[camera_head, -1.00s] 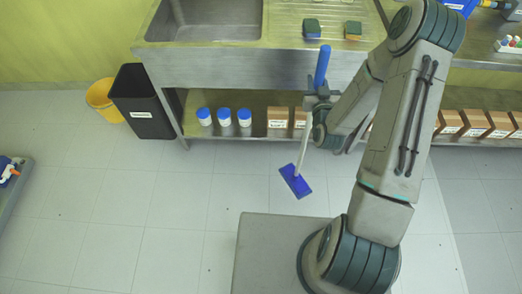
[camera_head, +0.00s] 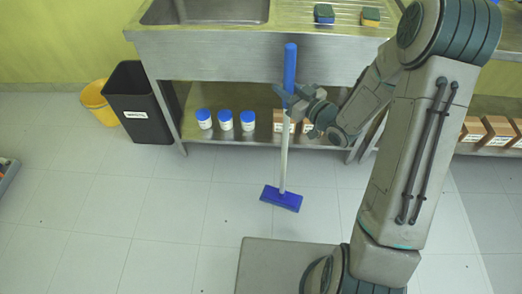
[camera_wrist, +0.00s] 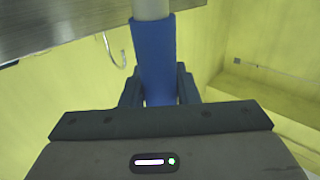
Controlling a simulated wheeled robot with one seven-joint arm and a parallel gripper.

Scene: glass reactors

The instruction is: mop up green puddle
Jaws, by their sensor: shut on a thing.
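A mop with a blue grip, a pale pole and a flat blue head (camera_head: 281,198) stands nearly upright in the head view, its head low over the floor or on it; I cannot tell which. My gripper (camera_head: 290,98) is shut on the mop around the lower end of its blue grip (camera_head: 290,66). In the wrist view the blue grip (camera_wrist: 154,60) stands between the fingers of my gripper (camera_wrist: 160,90), with the pale pole above it. No green puddle shows in either view.
A steel sink bench (camera_head: 225,64) stands behind the mop, with sponges (camera_head: 324,14) on top and white jars (camera_head: 226,120) and boxes on its lower shelf. A black bin (camera_head: 137,103) and a yellow bucket (camera_head: 98,101) stand left. The floor (camera_head: 130,215) at front left is clear.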

